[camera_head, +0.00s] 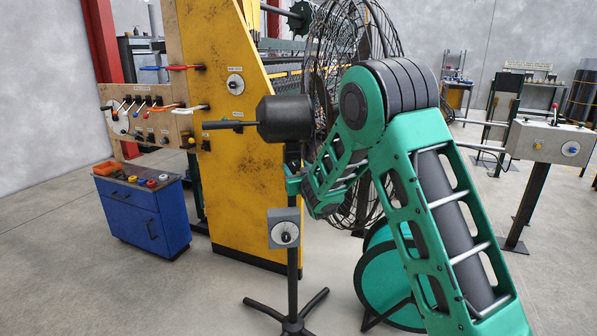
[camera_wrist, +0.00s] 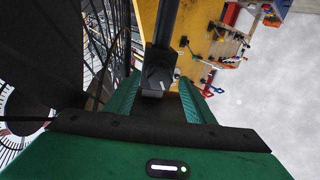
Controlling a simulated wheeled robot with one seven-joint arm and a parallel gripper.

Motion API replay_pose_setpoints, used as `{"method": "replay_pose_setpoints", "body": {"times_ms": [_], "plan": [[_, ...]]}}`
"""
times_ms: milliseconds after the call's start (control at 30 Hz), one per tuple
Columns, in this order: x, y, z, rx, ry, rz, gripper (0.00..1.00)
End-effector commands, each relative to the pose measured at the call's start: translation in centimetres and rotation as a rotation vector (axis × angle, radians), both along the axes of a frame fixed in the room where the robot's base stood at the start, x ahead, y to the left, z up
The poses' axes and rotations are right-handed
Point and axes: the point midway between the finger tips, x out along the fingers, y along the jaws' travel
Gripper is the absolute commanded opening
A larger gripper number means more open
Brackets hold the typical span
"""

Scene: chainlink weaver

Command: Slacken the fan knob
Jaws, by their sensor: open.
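The fan has a wire cage (camera_head: 375,50), a black motor housing (camera_head: 285,118) and a black stand on splayed feet. A grey box with a round dial (camera_head: 285,234) is on the stand. My gripper (camera_head: 292,178) is open at the upper stand, below the motor housing and above the grey box. In the wrist view, my green fingers (camera_wrist: 160,88) lie on either side of a dark block (camera_wrist: 158,74) with a black bar running up from it. I cannot tell whether this block is the fan knob, or whether the fingers touch it.
Behind the fan stands a yellow machine (camera_head: 225,75) with a panel of levers (camera_head: 145,115). A blue cabinet (camera_head: 150,215) is at the left. A grey control box (camera_head: 550,142) on a post is at the right. The floor at front left is clear.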

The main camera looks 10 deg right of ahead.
Motion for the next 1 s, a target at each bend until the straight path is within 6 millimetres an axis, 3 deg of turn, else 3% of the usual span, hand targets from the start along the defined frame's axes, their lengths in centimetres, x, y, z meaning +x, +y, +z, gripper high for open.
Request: {"method": "replay_pose_setpoints", "body": {"times_ms": [200, 367, 400, 433, 533, 1000], "plan": [[0.0, 0.0, 0.0, 0.0, 0.0, 0.0, 0.47], [0.0, 0.0, 0.0, 0.001, 0.0, 0.0, 0.09], [0.0, 0.0, 0.0, 0.001, 0.0, 0.0, 0.08], [0.0, -1.7, 0.0, 0.001, 0.001, -0.01, 0.08], [0.0, -0.6, 0.0, -0.003, 0.001, -0.004, 0.08], [0.0, -0.3, 0.0, -0.209, 0.015, -0.004, 0.08]]}}
